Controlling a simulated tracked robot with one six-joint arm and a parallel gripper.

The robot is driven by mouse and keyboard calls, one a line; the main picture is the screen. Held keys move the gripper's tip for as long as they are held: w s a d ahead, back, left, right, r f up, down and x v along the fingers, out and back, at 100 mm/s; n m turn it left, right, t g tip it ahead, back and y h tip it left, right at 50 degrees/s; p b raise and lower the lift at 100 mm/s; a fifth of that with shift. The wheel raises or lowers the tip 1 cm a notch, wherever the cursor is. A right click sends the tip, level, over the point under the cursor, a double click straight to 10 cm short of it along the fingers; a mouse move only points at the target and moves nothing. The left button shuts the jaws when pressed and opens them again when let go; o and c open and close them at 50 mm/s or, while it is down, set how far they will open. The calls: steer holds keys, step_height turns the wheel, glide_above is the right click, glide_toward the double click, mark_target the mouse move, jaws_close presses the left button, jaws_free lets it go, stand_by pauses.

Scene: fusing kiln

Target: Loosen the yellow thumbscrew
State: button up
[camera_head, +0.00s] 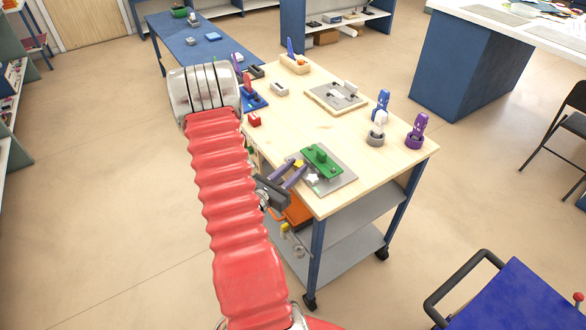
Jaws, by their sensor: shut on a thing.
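The yellow thumbscrew (299,163) is a small yellow spot at the left side of a green block (322,160). The block sits on a grey plate (338,182) at the near corner of the wooden cart top. My gripper (297,170) reaches in from the left with two purple fingers. Their tips are at the thumbscrew and shut on it, hiding part of it. A white star-shaped knob (313,179) stands nearer, just right of the fingers.
The wooden cart top (335,120) also bears a grey fixture plate (336,97), a red block (254,120) and blue and purple tools in round holders (415,141). Bare wood lies around the middle. A blue cart (505,295) stands at the lower right.

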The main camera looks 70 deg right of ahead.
steer(key=shift+s+n+t+h, duration=0.1)
steer(key=shift+n+t+h, duration=0.2)
steer(key=shift+n+t, duration=0.35)
steer(key=o, duration=1.1)
steer(key=shift+c, duration=0.2)
steer(key=v, duration=1.4)
steer(key=shift+s, duration=0.15)
